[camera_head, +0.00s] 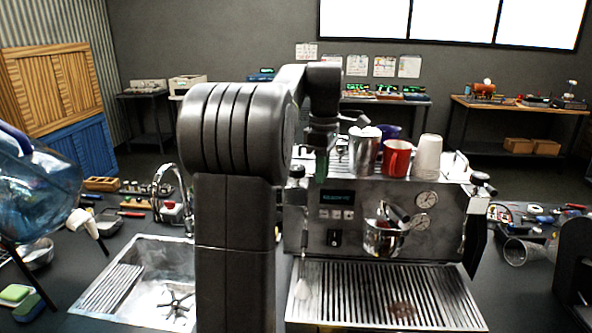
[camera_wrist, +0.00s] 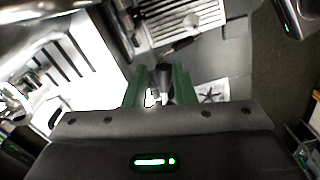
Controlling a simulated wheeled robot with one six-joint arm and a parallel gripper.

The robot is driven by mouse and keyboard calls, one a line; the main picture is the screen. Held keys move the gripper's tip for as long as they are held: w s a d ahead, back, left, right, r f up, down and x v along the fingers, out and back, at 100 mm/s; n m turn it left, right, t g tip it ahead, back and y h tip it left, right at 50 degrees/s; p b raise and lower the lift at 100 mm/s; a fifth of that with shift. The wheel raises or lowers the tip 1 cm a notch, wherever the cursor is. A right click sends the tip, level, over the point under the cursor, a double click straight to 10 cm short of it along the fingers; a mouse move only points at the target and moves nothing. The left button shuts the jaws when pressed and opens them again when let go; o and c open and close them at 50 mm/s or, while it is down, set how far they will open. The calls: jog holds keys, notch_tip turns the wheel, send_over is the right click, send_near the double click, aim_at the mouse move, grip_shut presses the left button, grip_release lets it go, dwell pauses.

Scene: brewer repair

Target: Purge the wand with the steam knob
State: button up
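The espresso machine (camera_head: 330,235) stands right of my arm in the head view. A dark steam knob (camera_head: 297,171) sits at its upper left corner, and another dark knob (camera_head: 480,178) at its upper right. My gripper (camera_head: 321,167) points down near the left knob, its green fingers partly hidden by the arm. In the wrist view my gripper (camera_wrist: 161,88) has its fingers apart, with a dark knob-like part (camera_wrist: 163,75) between them and gaps at both sides. Contact cannot be told.
A metal pitcher (camera_head: 364,155), a red mug (camera_head: 397,158) and white cups (camera_head: 428,155) stand on the machine. The drip tray (camera_head: 345,297) is in front. A sink (camera_head: 150,270) lies left, with a curved faucet (camera_head: 165,182). A water jug (camera_head: 40,190) is far left.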

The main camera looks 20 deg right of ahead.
jog(key=s+a+m, duration=0.1)
jog(key=a+m, duration=0.7)
jog(key=m, duration=0.7)
jog(key=shift+s, duration=0.35)
dwell(1.1)
jog(key=shift+d, duration=0.1)
jog(key=o, duration=0.4)
jog(key=shift+r, duration=0.1)
